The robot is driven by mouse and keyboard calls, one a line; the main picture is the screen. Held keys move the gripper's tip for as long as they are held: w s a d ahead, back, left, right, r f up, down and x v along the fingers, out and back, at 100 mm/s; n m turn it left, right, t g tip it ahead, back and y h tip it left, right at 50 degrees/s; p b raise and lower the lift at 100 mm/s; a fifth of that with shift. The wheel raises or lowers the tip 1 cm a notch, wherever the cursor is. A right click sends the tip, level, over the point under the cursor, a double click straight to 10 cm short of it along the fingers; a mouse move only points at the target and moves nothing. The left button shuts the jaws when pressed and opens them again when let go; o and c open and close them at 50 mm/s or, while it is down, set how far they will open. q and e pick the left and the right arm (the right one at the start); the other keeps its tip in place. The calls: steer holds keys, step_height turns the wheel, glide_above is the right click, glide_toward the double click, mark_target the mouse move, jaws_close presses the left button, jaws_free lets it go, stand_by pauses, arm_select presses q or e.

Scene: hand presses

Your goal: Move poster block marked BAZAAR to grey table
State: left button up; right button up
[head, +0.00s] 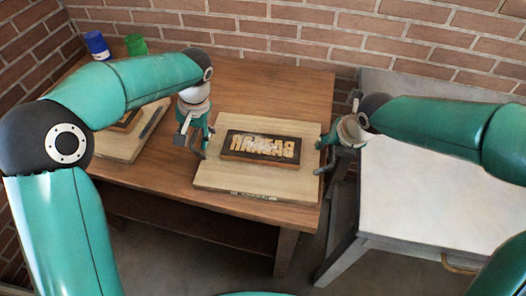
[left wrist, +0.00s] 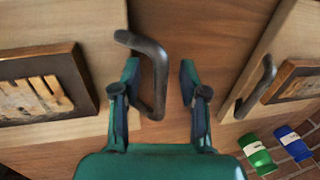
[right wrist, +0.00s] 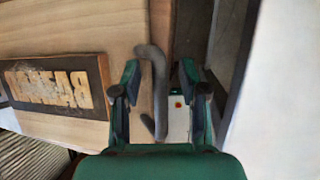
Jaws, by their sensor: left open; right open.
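The poster block marked BAZAAR (head: 260,147), dark with raised tan letters, lies on a pale wooden board (head: 215,180) on the brown table. It also shows in the right wrist view (right wrist: 55,86) and partly in the left wrist view (left wrist: 40,90). The board has a dark bar handle at each end. My left gripper (head: 194,146) is open, with the left handle (left wrist: 157,75) between its fingers. My right gripper (head: 328,152) is open, with the right handle (right wrist: 158,85) between its fingers. The grey table (head: 440,195) stands at the right.
A second board (head: 122,148) with a block and handle lies to the left, partly behind my left arm. The visible grey tabletop is clear. A gap separates the tables.

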arm_select(q)
jaws_close()
arm_select(e)
jaws_close()
